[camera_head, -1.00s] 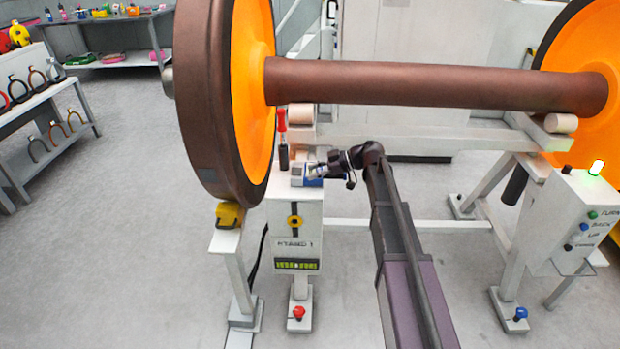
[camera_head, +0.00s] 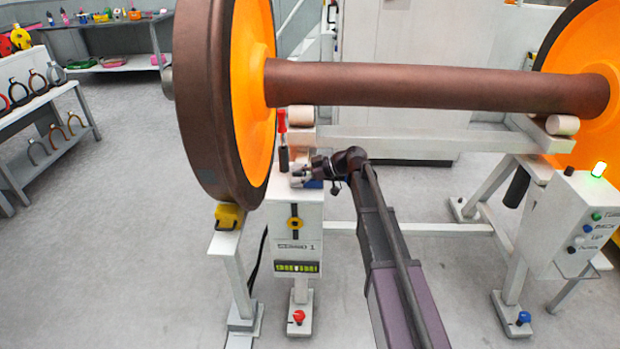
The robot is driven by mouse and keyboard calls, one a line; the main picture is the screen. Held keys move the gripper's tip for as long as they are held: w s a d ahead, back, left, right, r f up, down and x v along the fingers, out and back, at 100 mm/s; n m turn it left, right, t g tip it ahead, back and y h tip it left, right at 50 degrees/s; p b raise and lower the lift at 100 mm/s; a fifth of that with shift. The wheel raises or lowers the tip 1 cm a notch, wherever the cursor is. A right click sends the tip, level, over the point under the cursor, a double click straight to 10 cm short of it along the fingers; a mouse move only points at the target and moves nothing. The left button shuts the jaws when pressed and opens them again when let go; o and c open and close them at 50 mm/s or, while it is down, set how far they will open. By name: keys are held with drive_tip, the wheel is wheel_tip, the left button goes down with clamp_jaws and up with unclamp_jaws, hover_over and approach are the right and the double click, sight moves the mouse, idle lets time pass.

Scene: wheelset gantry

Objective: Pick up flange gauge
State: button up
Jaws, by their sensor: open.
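My gripper (camera_head: 299,174) is open at the end of my dark arm, low over the top of the white stand (camera_head: 296,222) beside the orange-faced wheel. A small blue item (camera_head: 314,184), which may be the flange gauge, lies on that top under the gripper. The gripper hides much of it, and I cannot tell whether the fingers touch it. A red-handled tool with a dark lower part (camera_head: 282,140) stands upright just left of the gripper, close to the wheel.
The wheel (camera_head: 215,120) and brown axle (camera_head: 430,84) rise beside and behind the stand. A yellow block (camera_head: 229,215) sits under the wheel. A control box (camera_head: 580,222) with a lit green lamp stands right. Shelves (camera_head: 48,100) hold horseshoe-shaped tools at left. The left floor is clear.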

drive_tip(key=shift+x, duration=0.8)
drive_tip(key=shift+d, duration=0.1)
drive_tip(key=shift+c, duration=0.2)
clamp_jaws()
